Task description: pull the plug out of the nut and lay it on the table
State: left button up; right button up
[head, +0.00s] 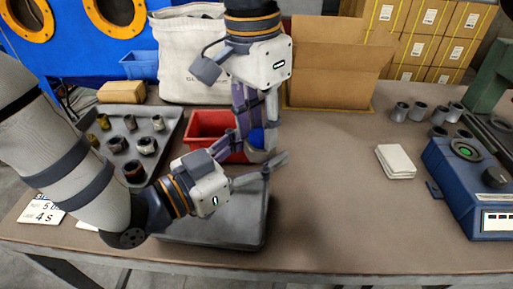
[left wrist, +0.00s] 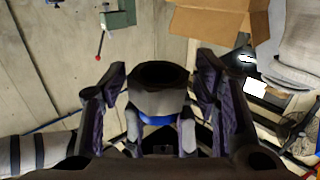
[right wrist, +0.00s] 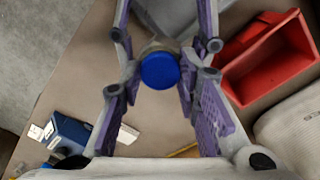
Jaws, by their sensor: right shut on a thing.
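The blue plug (head: 257,137) sits in the end of a grey nut (head: 258,156), held in the air above the grey tray. My right gripper (right wrist: 160,78) comes from above in the head view and is shut on the plug, seen as a blue disc (right wrist: 160,70) between its fingers. In the left wrist view the nut's open dark end (left wrist: 160,75) faces me, with a strip of blue plug (left wrist: 160,121) behind it. My left gripper (head: 252,160) is open, its fingers on both sides of the nut with apparent gaps. Their exact contact is partly hidden.
A grey tray (head: 215,228) lies below the grippers and a red bin (head: 203,128) behind them. Another tray (head: 174,118) holds several nuts at left. A blue machine (head: 465,180) and white pads (head: 395,161) stand at right. The table's middle right (head: 330,190) is clear.

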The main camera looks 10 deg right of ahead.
aim_at(260, 133)
pick_arm(q)
grip_shut()
pick_arm(e)
notch_tip(260, 133, up, 8)
jog(key=shift+r, duration=0.25)
dwell(1.1)
